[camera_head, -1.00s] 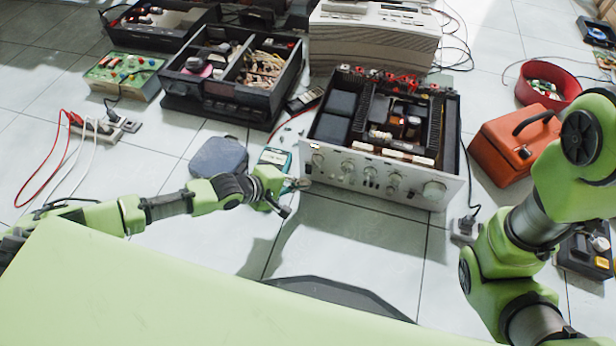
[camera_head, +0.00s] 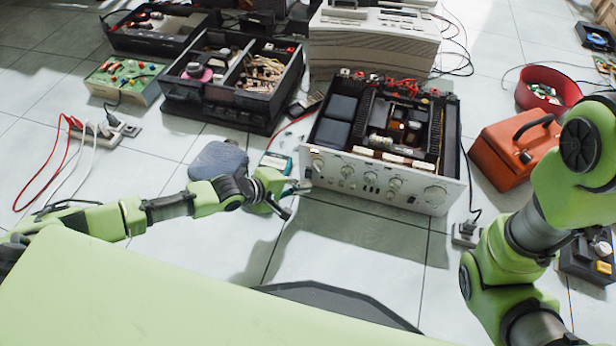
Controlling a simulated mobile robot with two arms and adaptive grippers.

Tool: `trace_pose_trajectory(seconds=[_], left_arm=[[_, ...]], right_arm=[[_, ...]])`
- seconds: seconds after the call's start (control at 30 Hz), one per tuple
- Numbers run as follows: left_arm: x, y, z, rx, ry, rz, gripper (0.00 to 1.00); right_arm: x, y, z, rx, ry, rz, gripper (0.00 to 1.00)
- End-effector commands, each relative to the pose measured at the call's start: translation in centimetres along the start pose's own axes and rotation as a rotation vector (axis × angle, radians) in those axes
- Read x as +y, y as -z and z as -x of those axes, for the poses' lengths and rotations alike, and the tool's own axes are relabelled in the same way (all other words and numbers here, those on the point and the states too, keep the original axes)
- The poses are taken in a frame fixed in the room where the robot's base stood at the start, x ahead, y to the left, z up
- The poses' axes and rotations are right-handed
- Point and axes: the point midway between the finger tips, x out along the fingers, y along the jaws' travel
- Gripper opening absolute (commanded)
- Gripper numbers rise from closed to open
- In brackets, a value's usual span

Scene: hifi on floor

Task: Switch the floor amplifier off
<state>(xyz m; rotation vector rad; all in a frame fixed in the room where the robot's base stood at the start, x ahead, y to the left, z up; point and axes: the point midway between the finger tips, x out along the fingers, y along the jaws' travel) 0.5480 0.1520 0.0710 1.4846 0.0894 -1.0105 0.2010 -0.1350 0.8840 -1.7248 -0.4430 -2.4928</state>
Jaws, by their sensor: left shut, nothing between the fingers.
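The floor amplifier (camera_head: 384,183) is a silver-fronted unit with its top open, standing on the tiles right of centre. Its front panel carries several knobs, a large one (camera_head: 434,194) at the right and a small knob or switch (camera_head: 317,164) at the upper left. My left gripper (camera_head: 300,188) is shut and empty, just at the lower left corner of the front panel. I cannot tell whether its tips touch the panel. My right arm comes in at the right, but its gripper is out of view.
A teal meter (camera_head: 276,162) and a dark blue pad (camera_head: 218,160) lie behind my left gripper. A red toolbox (camera_head: 512,150) stands right of the amplifier. A power strip (camera_head: 108,130) with cables lies at the left. The tiles before the amplifier are clear.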

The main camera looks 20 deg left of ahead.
Motion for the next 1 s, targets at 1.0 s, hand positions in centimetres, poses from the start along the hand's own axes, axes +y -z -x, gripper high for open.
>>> trace_pose_trajectory(seconds=[1.0], left_arm=[[0.43, 0.42, -0.59, 0.0, 0.001, 0.001, 0.0]], right_arm=[[0.0, -0.04, 0.2, -0.003, 0.0, 0.001, 0.0]])
